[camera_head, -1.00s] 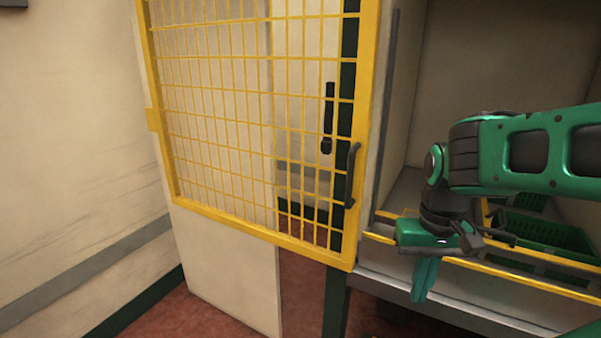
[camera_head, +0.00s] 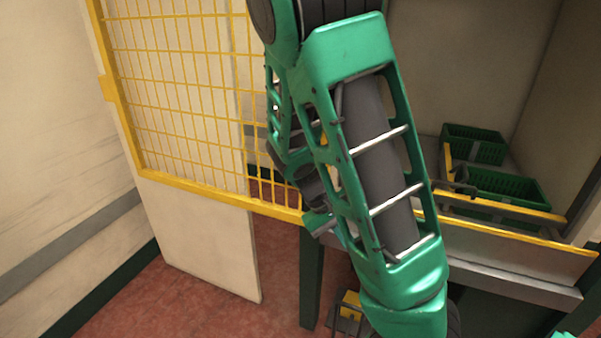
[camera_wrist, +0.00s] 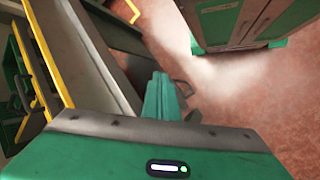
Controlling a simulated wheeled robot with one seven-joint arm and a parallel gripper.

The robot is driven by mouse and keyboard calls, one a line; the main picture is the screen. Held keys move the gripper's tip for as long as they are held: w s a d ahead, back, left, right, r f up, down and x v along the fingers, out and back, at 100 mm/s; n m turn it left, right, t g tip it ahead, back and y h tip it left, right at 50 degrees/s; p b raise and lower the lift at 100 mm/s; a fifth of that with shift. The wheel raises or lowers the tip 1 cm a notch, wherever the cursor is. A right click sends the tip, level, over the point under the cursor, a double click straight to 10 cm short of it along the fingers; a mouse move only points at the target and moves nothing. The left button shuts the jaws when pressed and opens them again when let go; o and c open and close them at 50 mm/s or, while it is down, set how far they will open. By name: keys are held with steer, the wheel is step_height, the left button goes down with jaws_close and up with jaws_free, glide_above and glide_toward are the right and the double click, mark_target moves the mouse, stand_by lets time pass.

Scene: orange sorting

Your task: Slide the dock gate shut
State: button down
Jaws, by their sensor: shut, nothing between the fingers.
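The dock gate (camera_head: 182,112) is a yellow-framed mesh panel at the left of the head view, to the left of the bay opening. The bay behind my arm is uncovered. The gate's right edge and handle are hidden behind my arm. My gripper (camera_wrist: 160,97) shows in the wrist view as green fingers, shut and empty, beside the ledge. In the head view my folded arm mostly hides it, near the gate's lower right corner. I cannot tell whether it touches the gate.
Green crates (camera_head: 503,186) stand in the bay behind a yellow-edged rail (camera_head: 515,240). A pale panel (camera_head: 205,245) stands below the gate. In the wrist view a green-and-grey cabinet (camera_wrist: 235,22) stands across open red floor (camera_wrist: 280,110).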

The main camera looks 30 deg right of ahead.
steer(key=w+a+r+n+t+h, duration=0.2)
steer(key=w+r+n+t+h, duration=0.15)
steer(key=w+h, duration=0.7)
steer(key=w+a+r+n+t+h, duration=0.2)
steer(key=w+a+r+n+t, duration=0.2)
steer(key=w+a+r+t, duration=0.6)
steer(key=d+g, duration=0.2)
steer(key=d, duration=0.8)
steer(key=shift+s+d+f, duration=0.15)
steer(key=shift+f, duration=0.1)
steer(key=shift+s+g, duration=0.1)
steer(key=shift+g, duration=0.15)
